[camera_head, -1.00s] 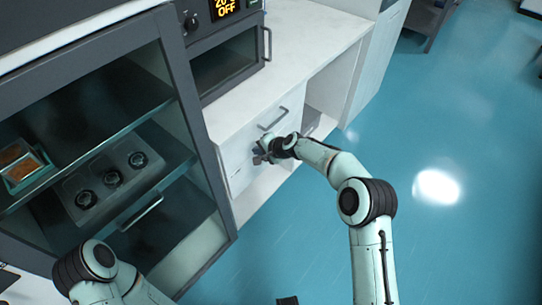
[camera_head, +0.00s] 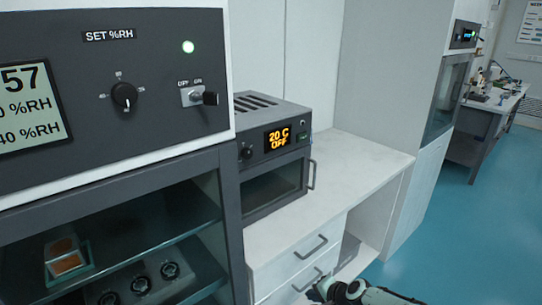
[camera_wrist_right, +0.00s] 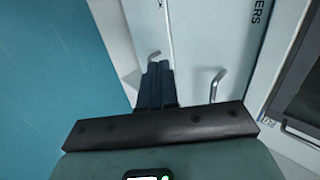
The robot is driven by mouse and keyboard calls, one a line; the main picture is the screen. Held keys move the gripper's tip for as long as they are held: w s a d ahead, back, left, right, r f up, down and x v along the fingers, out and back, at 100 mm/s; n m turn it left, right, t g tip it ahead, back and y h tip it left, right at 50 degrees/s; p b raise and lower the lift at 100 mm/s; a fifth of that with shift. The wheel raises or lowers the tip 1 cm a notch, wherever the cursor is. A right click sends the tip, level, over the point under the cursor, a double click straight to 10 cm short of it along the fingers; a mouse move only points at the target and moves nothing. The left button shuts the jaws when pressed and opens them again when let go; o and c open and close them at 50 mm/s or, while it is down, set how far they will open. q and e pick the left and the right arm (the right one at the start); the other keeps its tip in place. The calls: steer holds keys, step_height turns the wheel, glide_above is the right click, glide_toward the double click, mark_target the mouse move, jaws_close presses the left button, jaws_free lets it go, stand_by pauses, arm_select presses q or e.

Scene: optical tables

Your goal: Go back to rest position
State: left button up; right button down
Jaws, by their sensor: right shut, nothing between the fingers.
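My right gripper (camera_head: 318,289) is at the bottom edge of the head view, in front of the white drawer unit. In the right wrist view its two dark fingers (camera_wrist_right: 159,68) are together, with nothing between them. I cannot tell whether the fingertips touch that handle. My left arm and gripper are out of view.
The drawer unit has an upper drawer (camera_head: 290,258) under a clear white countertop (camera_head: 345,170). A small oven (camera_head: 272,150) reading 20 C OFF stands on the counter. A dark humidity cabinet (camera_head: 110,75) fills the left. Open blue floor (camera_head: 450,225) lies to the right.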

steer(key=s+f+n+g+h+p, duration=0.25)
steer(key=s+f+g+p, duration=0.2)
steer(key=s+f, duration=1.3)
steer(key=s+a+n+g+p, duration=0.1)
steer(key=s+n+g+p, duration=0.2)
steer(key=s, duration=2)
steer(key=shift+s+a+r+y+p, duration=0.25)
steer(key=shift+a+y+p, duration=0.2)
steer(key=shift+p, duration=0.3)
